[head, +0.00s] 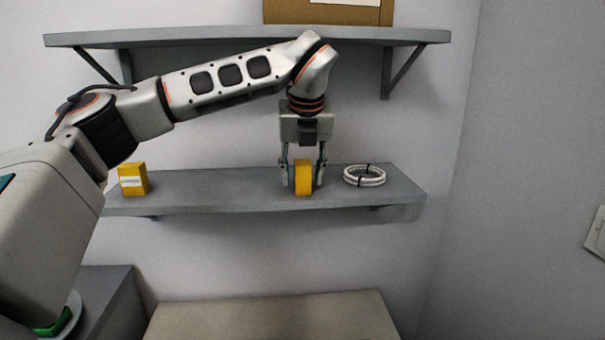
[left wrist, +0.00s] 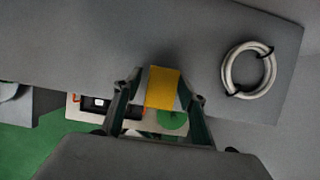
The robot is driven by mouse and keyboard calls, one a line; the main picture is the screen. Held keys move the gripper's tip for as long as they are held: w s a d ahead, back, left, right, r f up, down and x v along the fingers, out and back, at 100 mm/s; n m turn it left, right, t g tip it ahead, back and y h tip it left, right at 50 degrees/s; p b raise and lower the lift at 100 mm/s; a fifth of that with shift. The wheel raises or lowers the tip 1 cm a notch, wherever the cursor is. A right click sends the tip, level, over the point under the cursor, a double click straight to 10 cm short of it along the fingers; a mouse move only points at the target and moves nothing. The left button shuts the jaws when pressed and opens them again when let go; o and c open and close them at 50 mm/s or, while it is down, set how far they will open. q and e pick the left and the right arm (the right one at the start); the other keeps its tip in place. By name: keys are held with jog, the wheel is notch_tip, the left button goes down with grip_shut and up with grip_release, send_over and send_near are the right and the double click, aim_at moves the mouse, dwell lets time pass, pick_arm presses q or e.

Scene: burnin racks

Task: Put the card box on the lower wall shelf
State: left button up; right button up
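A yellow card box (head: 303,178) is at the front part of the grey lower wall shelf (head: 225,189), and looks upright on it. It also shows in the left wrist view (left wrist: 162,88), near the shelf's front edge. My left gripper (head: 304,180) points down over the shelf with its fingers on either side of this box. Narrow gaps show between the fingers and the box, so it looks open around it. In the left wrist view the fingers (left wrist: 163,95) flank the box too. Contact under the box is hard to see. My right gripper is out of view.
A white cable coil (head: 364,175) lies right of the gripper on the same shelf. Another yellow box (head: 132,180) with a label stands at the shelf's left. An upper shelf (head: 200,36) bears a brown box (head: 325,12). The shelf between the two yellow boxes is clear.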

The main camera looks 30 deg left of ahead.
aim_at(303, 164)
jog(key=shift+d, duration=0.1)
pick_arm(q)
jog(key=shift+r, duration=0.3)
jog(key=v, duration=0.6)
jog(key=shift+s+d, duration=0.1)
jog(key=shift+s+d+r, duration=0.1)
jog(key=shift+s+r, duration=0.1)
jog(key=shift+r, duration=0.35)
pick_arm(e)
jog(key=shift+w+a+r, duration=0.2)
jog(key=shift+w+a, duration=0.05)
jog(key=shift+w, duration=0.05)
